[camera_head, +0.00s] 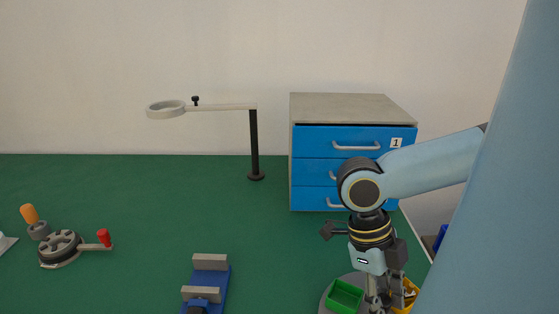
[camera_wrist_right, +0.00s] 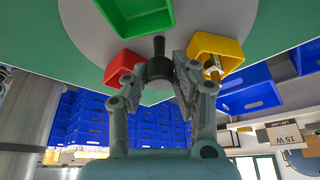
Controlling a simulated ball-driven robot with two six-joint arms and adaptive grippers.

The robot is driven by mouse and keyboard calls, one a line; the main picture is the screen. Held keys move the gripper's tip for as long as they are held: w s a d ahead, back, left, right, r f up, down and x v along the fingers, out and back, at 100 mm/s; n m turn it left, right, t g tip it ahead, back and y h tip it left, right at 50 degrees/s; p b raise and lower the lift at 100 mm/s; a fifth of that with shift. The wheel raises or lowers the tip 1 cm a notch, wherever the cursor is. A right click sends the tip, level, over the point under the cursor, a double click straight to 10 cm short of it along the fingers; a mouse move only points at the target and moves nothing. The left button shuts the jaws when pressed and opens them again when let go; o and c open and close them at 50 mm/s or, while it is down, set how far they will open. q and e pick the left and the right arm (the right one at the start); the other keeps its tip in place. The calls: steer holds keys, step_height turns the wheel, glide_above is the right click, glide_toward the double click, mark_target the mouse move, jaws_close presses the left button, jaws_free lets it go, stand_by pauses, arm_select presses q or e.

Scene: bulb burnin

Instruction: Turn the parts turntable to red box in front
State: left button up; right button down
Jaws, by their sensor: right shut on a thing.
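The grey parts turntable (camera_head: 325,303) lies at the bottom right of the head view; its disc (camera_wrist_right: 85,22) fills the top of the right wrist view. It carries a green box (camera_head: 345,296), a yellow box (camera_head: 411,292) and a red box (camera_wrist_right: 121,67). The red box is hidden in the head view. My right gripper (camera_wrist_right: 160,66) is shut on the dark knob (camera_wrist_right: 158,70) of the turntable, between the red and yellow boxes (camera_wrist_right: 222,48). The yellow box holds small parts. My left gripper is not in view.
A blue drawer cabinet (camera_head: 310,170) stands behind my right arm. A ring on a stand (camera_head: 255,145), a blue vise (camera_head: 208,285) and a round crank device (camera_head: 62,247) stand on the green table (camera_head: 150,210). Blue bins (camera_wrist_right: 250,95) show beyond the table edge.

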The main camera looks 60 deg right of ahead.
mark_target(385, 297)
stand_by(0.4)
steer(key=c, duration=1.4)
jaws_free()
steer(key=shift+o, duration=0.2)
steer(key=v, duration=0.6)
steer(key=shift+d, duration=0.2)
steer(key=shift+w+a+r, duration=0.15)
steer(key=shift+w+r, duration=0.2)
steer(key=shift+r, duration=0.35)
